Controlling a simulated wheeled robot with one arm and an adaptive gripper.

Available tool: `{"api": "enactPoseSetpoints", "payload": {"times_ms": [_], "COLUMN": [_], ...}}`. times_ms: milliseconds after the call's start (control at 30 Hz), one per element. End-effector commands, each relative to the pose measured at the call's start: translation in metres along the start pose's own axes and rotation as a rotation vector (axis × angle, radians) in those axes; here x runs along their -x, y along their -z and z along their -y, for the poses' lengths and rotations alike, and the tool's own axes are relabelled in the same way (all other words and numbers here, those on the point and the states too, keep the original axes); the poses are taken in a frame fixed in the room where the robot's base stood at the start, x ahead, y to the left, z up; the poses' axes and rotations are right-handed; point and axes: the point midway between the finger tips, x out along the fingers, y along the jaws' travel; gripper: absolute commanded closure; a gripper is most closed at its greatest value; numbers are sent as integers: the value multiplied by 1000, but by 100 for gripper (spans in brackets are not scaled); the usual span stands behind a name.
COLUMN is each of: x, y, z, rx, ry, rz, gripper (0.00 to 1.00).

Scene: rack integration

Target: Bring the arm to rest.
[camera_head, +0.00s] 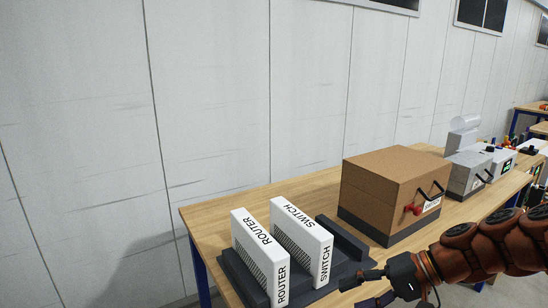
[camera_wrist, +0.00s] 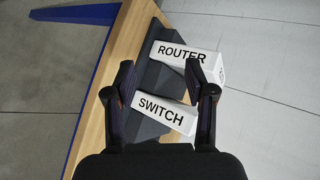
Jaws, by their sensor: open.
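My gripper (camera_head: 366,287) is at the lower right of the head view, in front of the dark rack base. In the wrist view my gripper (camera_wrist: 160,85) has its two fingers apart, with the switch showing between and beyond them. The white switch (camera_head: 303,240) stands upright in the dark rack (camera_head: 343,239), and the white router (camera_head: 262,255) stands upright to its left. The wrist view also shows the switch (camera_wrist: 163,113) and the router (camera_wrist: 186,56). Nothing shows held in the fingers.
A brown box (camera_head: 388,190) on a dark base stands on the wooden table (camera_head: 210,220) to the right of the rack. Grey equipment (camera_head: 466,172) stands farther right. A pale wall (camera_head: 220,100) runs behind the table. The table's left end is clear.

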Motion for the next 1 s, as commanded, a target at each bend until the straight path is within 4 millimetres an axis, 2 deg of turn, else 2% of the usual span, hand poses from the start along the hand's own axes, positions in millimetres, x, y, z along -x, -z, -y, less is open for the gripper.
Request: {"api": "enactPoseSetpoints", "payload": {"times_ms": [33,233,367,500,600,733,1000], "x": [-10,-33,-36,-27,-15,2,22], "y": [-19,-85,-123,-158,-179,-197,-212], "z": [5,-3,-17,-36,-51,-68,-85], "rx": [21,67,94,123,138,153,160], "ry": [-61,-302,-461,-632,-748,-870,-983], "rz": [40,154,200,223,225,213,192], "gripper": [45,45,45,45,45,45,45]}}
